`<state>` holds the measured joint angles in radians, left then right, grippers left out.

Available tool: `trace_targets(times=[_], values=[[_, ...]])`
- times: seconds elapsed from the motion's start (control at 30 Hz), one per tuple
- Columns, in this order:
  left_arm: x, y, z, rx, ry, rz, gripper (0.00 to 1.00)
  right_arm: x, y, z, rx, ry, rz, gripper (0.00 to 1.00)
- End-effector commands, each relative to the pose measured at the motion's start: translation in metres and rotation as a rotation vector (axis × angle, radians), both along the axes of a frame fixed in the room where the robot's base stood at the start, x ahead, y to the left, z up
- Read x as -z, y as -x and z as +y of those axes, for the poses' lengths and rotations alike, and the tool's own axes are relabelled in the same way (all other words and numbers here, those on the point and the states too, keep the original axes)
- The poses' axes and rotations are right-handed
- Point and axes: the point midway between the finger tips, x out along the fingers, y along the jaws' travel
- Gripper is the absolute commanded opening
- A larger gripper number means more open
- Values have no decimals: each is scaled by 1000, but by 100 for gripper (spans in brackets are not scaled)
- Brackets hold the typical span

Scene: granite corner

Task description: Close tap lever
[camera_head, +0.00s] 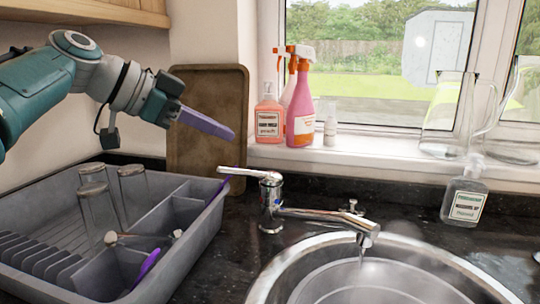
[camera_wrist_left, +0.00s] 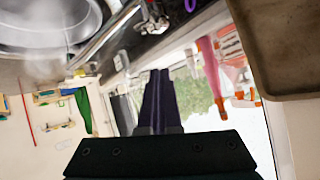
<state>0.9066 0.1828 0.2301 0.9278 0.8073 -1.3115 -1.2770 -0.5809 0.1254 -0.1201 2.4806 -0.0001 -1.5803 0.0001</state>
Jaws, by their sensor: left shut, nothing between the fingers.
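The chrome tap (camera_head: 270,200) stands behind the sink, with its spout over the basin. Its lever (camera_head: 240,172) sticks out to the left from the top of the tap body, roughly level. Water runs from the spout into the sink (camera_head: 262,284). My left gripper (camera_head: 232,134) is shut and empty, its purple fingers pointing right and slightly down. It is above the lever and apart from it. In the left wrist view the closed fingers (camera_wrist_left: 158,76) show in the middle, with the tap spout (camera_wrist_left: 105,38) at upper left. My right gripper is not in view.
A grey dish rack (camera_head: 190,244) with glasses stands at left. A brown board (camera_head: 207,120) leans on the wall behind my gripper. Spray bottles (camera_head: 301,112) and glass jugs (camera_head: 455,120) stand on the windowsill. A soap bottle (camera_head: 465,200) stands right of the tap.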

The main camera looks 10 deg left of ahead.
Motion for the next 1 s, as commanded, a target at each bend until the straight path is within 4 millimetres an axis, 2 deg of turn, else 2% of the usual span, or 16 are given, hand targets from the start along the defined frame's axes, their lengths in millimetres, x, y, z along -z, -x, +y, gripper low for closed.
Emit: trace_targets(times=[0.2,0.3,0.43,0.87,1.0], values=[[17,-17,-17,1,0,2,0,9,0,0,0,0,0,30],[34,-14,-8,-2,1,5,0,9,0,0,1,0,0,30],[46,-14,-4,0,1,3,0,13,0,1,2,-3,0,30],[51,-13,-1,0,0,0,0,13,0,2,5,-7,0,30],[61,-12,1,0,-2,1,0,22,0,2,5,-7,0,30]])
